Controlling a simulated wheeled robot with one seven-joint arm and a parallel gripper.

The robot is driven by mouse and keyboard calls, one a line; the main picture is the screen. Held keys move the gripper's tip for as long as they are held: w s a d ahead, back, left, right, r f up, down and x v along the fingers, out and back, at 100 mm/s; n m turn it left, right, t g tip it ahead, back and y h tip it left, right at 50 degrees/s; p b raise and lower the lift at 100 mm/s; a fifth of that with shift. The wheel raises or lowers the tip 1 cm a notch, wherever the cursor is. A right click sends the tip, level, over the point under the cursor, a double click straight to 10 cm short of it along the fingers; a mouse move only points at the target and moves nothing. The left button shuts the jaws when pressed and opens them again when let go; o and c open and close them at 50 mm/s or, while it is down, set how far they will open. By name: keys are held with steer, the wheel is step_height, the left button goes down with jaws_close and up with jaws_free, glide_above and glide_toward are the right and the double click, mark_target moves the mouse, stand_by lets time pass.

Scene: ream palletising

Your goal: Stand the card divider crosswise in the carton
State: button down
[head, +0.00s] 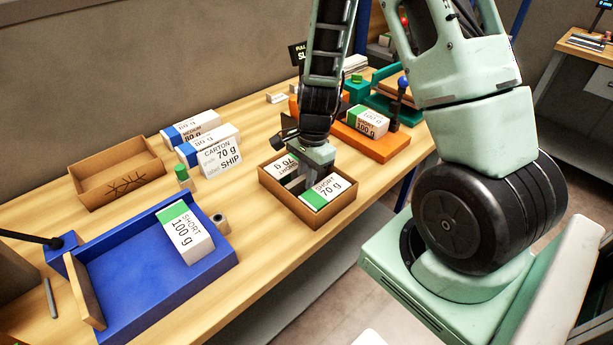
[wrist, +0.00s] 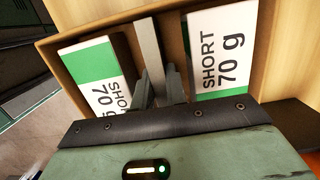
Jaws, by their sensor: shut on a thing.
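The carton (head: 324,220) stands on the bench, an open brown box; its rim also shows in the wrist view (wrist: 258,45). Two SHORT 70 g reams lie in it, a near one (head: 328,191) and a far one (head: 284,167), with a gap between. In the wrist view they are at left (wrist: 92,72) and right (wrist: 222,50). My gripper (wrist: 158,88) reaches down into the gap, shut on the grey card divider (wrist: 151,45). The divider stands on edge between the reams, across the carton. Its lower edge is hidden, so I cannot tell whether it touches the floor.
An empty brown carton (head: 117,186) stands at back left. Reams and a CARTON 70 g SHIP card (head: 221,156) are beside it. A blue tray (head: 130,278) holds a SHORT 100 g ream (head: 185,233). An orange tray (head: 376,150) is behind at right.

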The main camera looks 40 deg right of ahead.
steer(key=shift+f, duration=0.2)
steer(key=c, duration=1.7)
jaws_free()
steer(key=shift+r, duration=0.1)
